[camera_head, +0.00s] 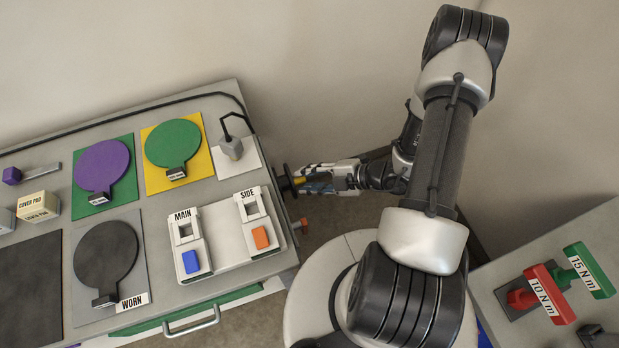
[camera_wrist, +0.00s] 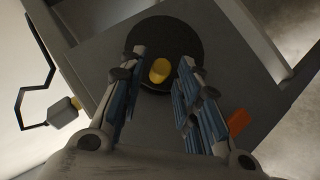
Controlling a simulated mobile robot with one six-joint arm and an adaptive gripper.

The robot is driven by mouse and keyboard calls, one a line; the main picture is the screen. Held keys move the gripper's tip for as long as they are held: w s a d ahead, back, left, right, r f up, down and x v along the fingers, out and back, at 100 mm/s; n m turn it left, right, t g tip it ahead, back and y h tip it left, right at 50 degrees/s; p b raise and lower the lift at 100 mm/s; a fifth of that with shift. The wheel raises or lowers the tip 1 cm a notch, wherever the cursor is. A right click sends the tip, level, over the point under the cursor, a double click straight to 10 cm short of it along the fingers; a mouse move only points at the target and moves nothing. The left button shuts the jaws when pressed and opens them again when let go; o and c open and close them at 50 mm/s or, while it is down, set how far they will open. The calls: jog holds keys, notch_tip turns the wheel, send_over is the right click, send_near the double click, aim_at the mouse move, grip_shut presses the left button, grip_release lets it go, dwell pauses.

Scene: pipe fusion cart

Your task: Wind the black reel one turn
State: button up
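The black reel (camera_wrist: 175,38) is a dark disc on the end face of the grey cart, and a yellow knob (camera_wrist: 160,71) sticks out from it. In the head view the reel (camera_head: 287,180) shows edge-on at the cart's right end. My gripper (camera_wrist: 157,62) is open, with one finger on each side of the yellow knob. A gap shows between the knob and each finger in the wrist view. In the head view my gripper (camera_head: 301,180) points left at the reel, and its fingertips partly hide the knob.
The grey cart top (camera_head: 120,200) holds purple, green and black discs, and a white panel (camera_head: 222,238) with blue and orange switches. An orange knob (camera_head: 301,225) sits on the cart's end near the reel. A second table (camera_head: 560,270) with red and green handles stands at lower right.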

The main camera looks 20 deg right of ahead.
grip_shut()
jog(key=shift+s+f, duration=0.1)
notch_tip(320, 180, down, 8)
jog(key=s+n+t+y+b, duration=0.1)
jog(key=n+t+y+b, duration=0.2)
jog(key=n+t+y, duration=0.4)
jog(key=shift+n+y, duration=0.9)
jog(key=shift+n, duration=2.1)
jog(key=shift+o, duration=1.4)
grip_release()
